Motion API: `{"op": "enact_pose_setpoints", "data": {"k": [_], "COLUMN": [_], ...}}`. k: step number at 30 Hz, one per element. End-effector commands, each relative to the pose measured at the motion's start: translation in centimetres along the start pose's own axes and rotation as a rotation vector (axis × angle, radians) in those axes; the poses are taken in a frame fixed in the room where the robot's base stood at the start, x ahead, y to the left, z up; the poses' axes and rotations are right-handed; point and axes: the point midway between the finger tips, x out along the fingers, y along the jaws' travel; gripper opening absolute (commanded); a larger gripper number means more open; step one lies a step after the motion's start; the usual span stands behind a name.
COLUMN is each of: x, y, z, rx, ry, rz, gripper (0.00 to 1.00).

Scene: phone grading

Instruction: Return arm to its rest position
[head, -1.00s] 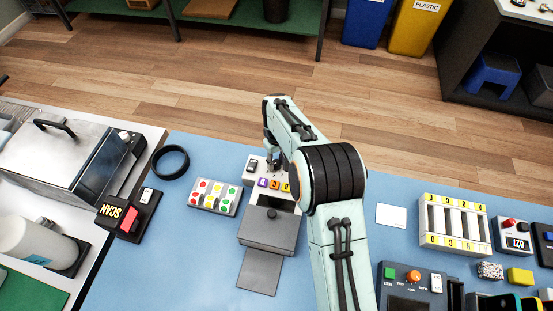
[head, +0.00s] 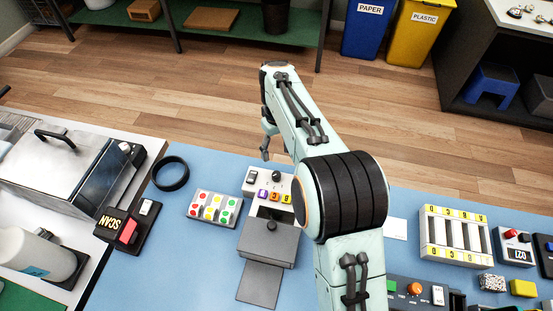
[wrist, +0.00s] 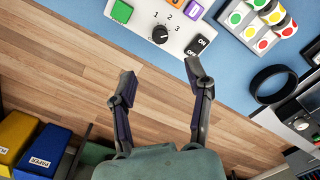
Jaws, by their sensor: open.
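My gripper (wrist: 160,85) is open and empty in the wrist view, its two fingers spread apart below the edge of a light grey machine. In the head view only part of my gripper (head: 265,146) shows, left of my arm and beyond the far edge of the blue table; the arm hides the rest. The machine's panel (wrist: 180,12) has a black dial (wrist: 160,34), an on/off switch (wrist: 198,44) and coloured buttons, and no finger touches it. In the head view the grey machine (head: 268,243) stands left of my arm.
A sticker panel with coloured dots (head: 213,208) and a black ring (head: 171,173) lie left of the machine. A scan station (head: 126,226) is at the left. A slotted rack (head: 454,237) stands at the right. Paper (head: 366,28) and plastic (head: 417,32) bins stand on the floor beyond.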

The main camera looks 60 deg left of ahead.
Motion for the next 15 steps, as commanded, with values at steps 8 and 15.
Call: {"op": "enact_pose_setpoints", "data": {"k": [8, 15], "x": [-1.44, -1.39], "y": [-0.05, -0.03], "z": [0.03, 0.03], "rx": [-0.001, -0.001], "ry": [-0.001, -0.001], "rz": [-0.001, -0.001], "gripper": [0.51, 0.51]}}
